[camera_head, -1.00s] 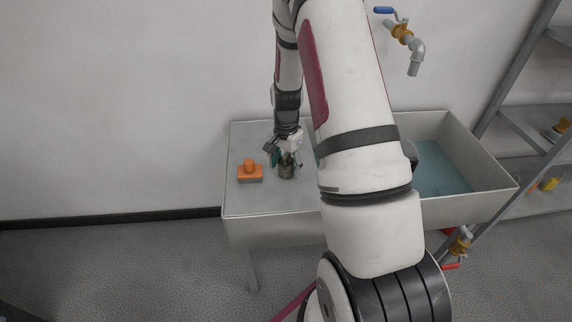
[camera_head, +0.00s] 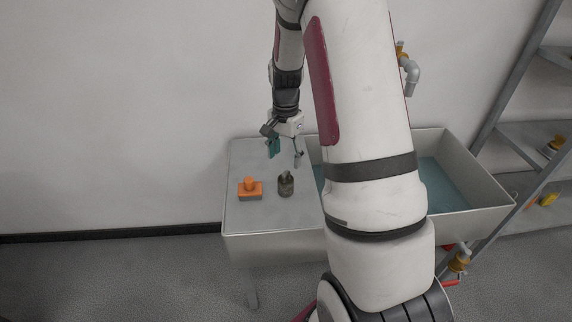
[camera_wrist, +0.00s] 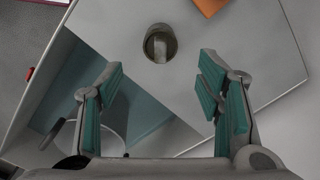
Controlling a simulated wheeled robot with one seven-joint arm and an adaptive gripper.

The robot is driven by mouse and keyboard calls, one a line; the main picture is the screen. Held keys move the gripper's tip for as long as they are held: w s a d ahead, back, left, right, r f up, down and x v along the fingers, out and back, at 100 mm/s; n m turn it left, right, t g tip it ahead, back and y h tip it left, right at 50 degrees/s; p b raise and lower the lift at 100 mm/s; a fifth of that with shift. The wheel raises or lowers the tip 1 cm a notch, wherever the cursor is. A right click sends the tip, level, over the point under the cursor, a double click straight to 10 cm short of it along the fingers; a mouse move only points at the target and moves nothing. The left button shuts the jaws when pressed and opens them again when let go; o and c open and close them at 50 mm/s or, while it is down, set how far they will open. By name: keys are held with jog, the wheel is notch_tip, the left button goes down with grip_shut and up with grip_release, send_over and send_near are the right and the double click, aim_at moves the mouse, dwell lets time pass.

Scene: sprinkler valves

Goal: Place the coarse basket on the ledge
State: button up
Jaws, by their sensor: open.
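A small dark grey open-topped cylinder, which looks to be the coarse basket (camera_head: 286,184), stands upright on the flat grey ledge (camera_head: 250,215) beside the sink basin. The wrist view shows its round open mouth (camera_wrist: 160,43) from above, with the ledge (camera_wrist: 245,60) around it. My gripper (camera_head: 286,154) is open and empty above the basket, clear of it. In the wrist view, its teal-padded fingers (camera_wrist: 161,88) are spread wide, with the basket beyond the tips and between their lines.
An orange block with a knob (camera_head: 250,189) sits on the ledge just left of the basket. The water-filled basin (camera_head: 446,190) lies right, partly behind my arm. A tap (camera_head: 411,75) is on the wall, and a shelf rack (camera_head: 525,140) stands at the far right.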

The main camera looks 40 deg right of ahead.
jog(key=shift+r, duration=0.35)
jog(key=s+a+r+n+t, duration=0.1)
jog(key=s+a+r+n, duration=0.25)
jog(key=a+r, duration=0.4)
jog(key=s+a+r+n, duration=0.3)
jog(key=s+a+r, duration=0.25)
jog(key=r, duration=0.35)
jog(key=s+a+r+n, duration=0.1)
jog(key=s+a+n, duration=0.3)
jog(key=s, duration=0.6)
jog(key=s+a+r+n, duration=0.2)
jog(key=s+a+n, duration=0.3)
jog(key=s, duration=0.5)
jog(key=shift+a+r+t, duration=0.2)
jog(key=shift+r+t, duration=0.05)
jog(key=shift+t, duration=0.05)
notch_tip(320, 180, up, 14)
jog(key=t+p, duration=0.2)
jog(key=p, duration=1)
jog(key=shift+d+f+t, duration=0.2)
jog(key=shift+f+t, duration=0.05)
jog(key=shift+t, duration=0.05)
